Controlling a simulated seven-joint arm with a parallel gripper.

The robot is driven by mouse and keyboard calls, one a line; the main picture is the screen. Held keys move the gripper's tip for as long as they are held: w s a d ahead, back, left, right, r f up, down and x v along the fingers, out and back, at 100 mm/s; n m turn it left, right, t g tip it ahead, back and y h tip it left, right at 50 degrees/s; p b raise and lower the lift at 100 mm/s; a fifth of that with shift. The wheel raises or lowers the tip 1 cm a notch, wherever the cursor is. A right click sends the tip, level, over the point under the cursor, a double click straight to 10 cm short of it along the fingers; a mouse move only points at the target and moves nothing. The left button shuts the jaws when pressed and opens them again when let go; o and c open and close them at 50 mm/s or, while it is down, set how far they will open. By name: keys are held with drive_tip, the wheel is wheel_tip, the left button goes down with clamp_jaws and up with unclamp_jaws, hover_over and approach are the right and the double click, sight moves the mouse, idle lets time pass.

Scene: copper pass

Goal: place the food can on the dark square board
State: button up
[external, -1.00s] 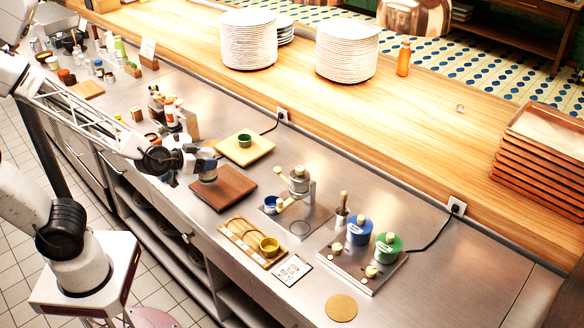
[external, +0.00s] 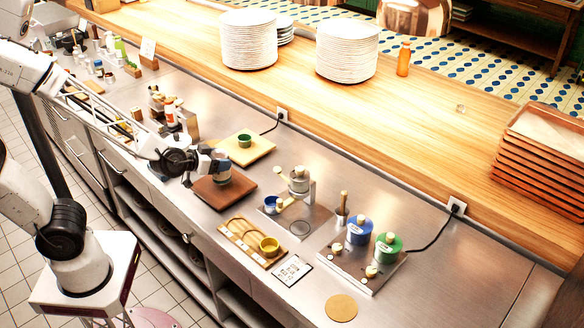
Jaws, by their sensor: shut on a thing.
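The dark square board (external: 237,187) lies on the steel counter, left of centre in the external view. The food can (external: 222,178) is a small grey cylinder, partly hidden by my gripper. My gripper (external: 217,166) is shut on the can from above and the left. The can is over the board's upper middle, low and close to its surface; I cannot tell whether its base touches the board.
A light board with a green cup (external: 245,141) lies just behind. A steel stand (external: 299,182) and blue cup (external: 271,204) are to the right. A wooden tray with a yellow cup (external: 269,246) lies in front. Bottles (external: 170,110) stand to the left.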

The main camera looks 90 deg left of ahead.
drive_tip(key=shift+f, duration=1.05)
drive_tip(key=shift+f, duration=0.1)
drive_tip(key=o, duration=1.2)
drive_tip(key=shift+f, duration=0.1)
drive_tip(key=shift+r, duration=0.2)
drive_tip(key=shift+v, duration=6)
drive_tip(key=shift+d, duration=0.1)
